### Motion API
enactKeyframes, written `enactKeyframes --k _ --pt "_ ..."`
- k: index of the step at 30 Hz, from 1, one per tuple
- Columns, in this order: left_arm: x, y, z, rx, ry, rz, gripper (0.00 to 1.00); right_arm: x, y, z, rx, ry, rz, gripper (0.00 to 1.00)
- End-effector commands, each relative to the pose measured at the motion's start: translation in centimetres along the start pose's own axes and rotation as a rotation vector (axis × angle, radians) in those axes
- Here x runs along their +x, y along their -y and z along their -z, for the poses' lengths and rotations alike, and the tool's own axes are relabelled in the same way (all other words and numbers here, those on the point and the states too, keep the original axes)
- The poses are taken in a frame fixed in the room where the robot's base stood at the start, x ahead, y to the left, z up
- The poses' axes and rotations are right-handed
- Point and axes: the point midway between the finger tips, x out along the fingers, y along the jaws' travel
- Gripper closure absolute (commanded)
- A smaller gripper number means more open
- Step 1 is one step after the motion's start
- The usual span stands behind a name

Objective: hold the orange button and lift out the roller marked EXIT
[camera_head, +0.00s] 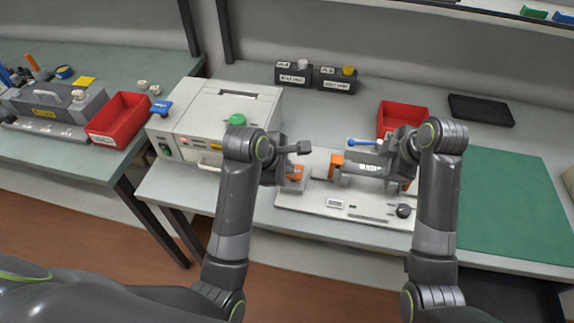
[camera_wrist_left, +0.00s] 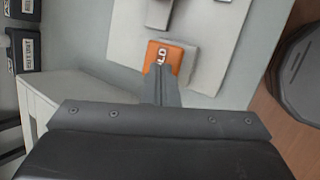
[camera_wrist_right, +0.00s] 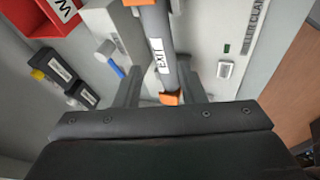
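The orange button (camera_head: 297,173) is at the left end of a white fixture. It also shows in the left wrist view (camera_wrist_left: 164,57), with partly hidden lettering. My left gripper (camera_head: 292,158) is shut and empty. Its joined fingertips (camera_wrist_left: 161,70) overlap the button's lower edge in the left wrist view; I cannot tell whether they press it. The roller marked EXIT (camera_head: 362,168) is a grey cylinder lying along the fixture, its white label readable in the right wrist view (camera_wrist_right: 158,54). My right gripper (camera_wrist_right: 160,85) is open, with one finger on each side of the roller.
A white machine (camera_head: 222,110) is at left, two dark bottles (camera_head: 293,74) at the back. The green mat (camera_head: 510,205) at right is clear.

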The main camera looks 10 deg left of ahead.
Motion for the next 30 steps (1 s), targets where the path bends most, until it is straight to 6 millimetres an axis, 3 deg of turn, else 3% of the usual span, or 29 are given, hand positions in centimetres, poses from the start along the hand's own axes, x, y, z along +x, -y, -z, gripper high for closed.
enactKeyframes --k 30 --pt "2.2 1.3 0.9 -0.001 -0.001 0.003 1.0 0.1 0.0 0.0 0.0 0.0 0.0 0.64"
